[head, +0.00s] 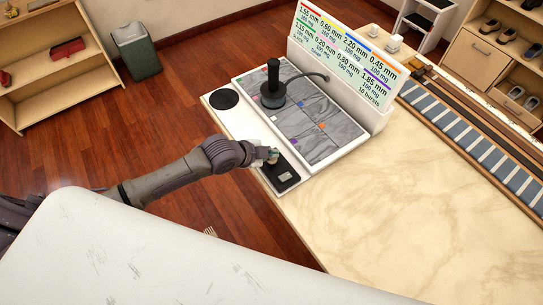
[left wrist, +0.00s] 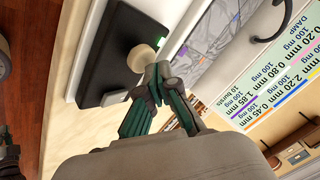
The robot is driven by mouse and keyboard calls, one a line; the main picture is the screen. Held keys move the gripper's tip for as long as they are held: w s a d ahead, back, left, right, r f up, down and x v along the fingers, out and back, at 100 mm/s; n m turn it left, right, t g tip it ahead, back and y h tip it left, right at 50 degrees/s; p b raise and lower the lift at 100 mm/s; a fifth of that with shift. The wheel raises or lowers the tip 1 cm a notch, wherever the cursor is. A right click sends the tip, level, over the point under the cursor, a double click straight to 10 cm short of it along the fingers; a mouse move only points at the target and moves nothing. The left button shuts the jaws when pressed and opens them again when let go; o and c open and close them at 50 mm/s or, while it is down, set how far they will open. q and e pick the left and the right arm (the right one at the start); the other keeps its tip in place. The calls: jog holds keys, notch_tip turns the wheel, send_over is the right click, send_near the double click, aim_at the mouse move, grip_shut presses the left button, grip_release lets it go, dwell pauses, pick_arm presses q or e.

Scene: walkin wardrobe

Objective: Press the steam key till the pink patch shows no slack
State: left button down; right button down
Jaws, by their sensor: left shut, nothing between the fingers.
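My left gripper (head: 270,155) is shut and empty at the front corner of the white pressing board. In the left wrist view its closed fingertips (left wrist: 157,76) are right beside a round beige key (left wrist: 141,58) on a black control box (left wrist: 108,52); I cannot tell whether they touch. The box also shows in the head view (head: 284,180), partly behind the gripper. Grey wrinkled cloth patches (head: 330,139) with small coloured marks cover the board. I cannot make out a pink mark. My right gripper is out of view.
A black steam iron (head: 272,92) with an upright handle and cable stands on the cloth. A round black pad (head: 223,99) lies left of it. A sign (head: 345,60) with coloured doses and lengths stands behind. The marble counter (head: 400,200) is clear at the right.

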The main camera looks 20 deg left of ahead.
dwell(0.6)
pick_arm(q)
jog(key=shift+f, duration=0.45)
dwell(0.4)
jog(key=shift+r+p, duration=0.4)
jog(key=shift+p, duration=0.1)
notch_tip(320, 180, up, 6)
jog(key=p, duration=0.6)
jog(key=shift+r, duration=0.15)
jog(key=shift+s, duration=0.1)
dwell(0.5)
